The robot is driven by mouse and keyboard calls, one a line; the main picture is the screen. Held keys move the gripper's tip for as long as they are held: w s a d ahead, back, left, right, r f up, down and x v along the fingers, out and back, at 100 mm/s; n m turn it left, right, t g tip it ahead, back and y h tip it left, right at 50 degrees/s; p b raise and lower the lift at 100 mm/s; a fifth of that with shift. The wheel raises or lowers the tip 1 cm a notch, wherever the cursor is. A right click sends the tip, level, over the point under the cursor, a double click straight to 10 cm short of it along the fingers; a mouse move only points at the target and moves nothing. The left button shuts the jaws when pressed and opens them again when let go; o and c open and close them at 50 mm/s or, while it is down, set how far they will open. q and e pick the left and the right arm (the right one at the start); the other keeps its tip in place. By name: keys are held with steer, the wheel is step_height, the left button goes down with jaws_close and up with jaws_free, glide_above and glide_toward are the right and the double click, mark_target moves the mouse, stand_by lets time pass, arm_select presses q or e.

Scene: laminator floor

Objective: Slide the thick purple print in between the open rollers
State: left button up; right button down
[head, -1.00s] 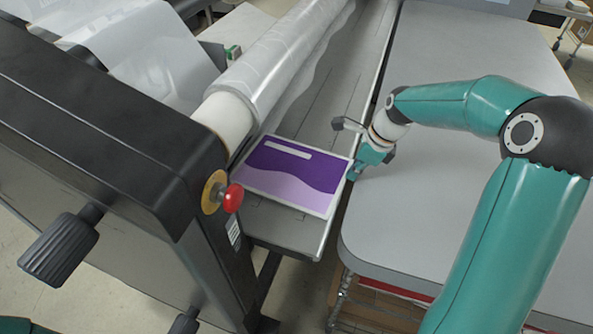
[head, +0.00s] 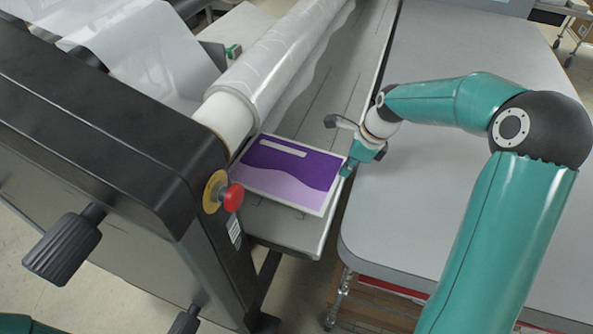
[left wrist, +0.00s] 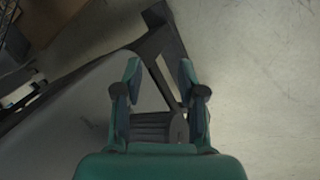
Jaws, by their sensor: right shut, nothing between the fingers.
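The purple print (head: 285,180), with a white border and a lighter wavy lower part, lies flat on the grey feed table (head: 350,75). Its far left edge is close beside the film-wrapped roller (head: 262,75); I cannot tell whether any of it is between the rollers, as the gap is hidden. My right gripper (head: 346,170) is shut and empty, at the print's right edge, seemingly touching it. My left gripper (left wrist: 158,72) shows open and empty in the left wrist view, over a black ribbed knob (left wrist: 152,127) below its fingers.
The black laminator end housing (head: 110,140) carries a red stop button (head: 232,197) on a yellow plate and a black ribbed crank knob (head: 65,248). A large grey table (head: 440,210) stands to the right, with a narrow gap before the feed table. Its top is clear below my right arm.

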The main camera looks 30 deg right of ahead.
mark_target(326, 172)
steer(key=shift+w+a+f+p, duration=0.1)
steer(key=shift+w+a+p, duration=0.4)
steer(key=shift+w+a, duration=0.8)
stand_by(0.8)
steer(key=shift+s+d, duration=0.2)
steer(key=shift+s, duration=0.05)
stand_by(0.3)
steer(key=shift+s+a, duration=0.25)
steer(key=shift+a, duration=0.05)
steer(key=shift+w+a+p, duration=0.3)
steer(key=shift+w+a, duration=0.45)
steer(key=shift+w, duration=0.2)
stand_by(0.4)
steer(key=shift+s+d, duration=0.4)
steer(key=shift+s, duration=0.05)
stand_by(0.6)
steer(key=shift+p+v, duration=2.2)
steer(key=shift+v, duration=1.05)
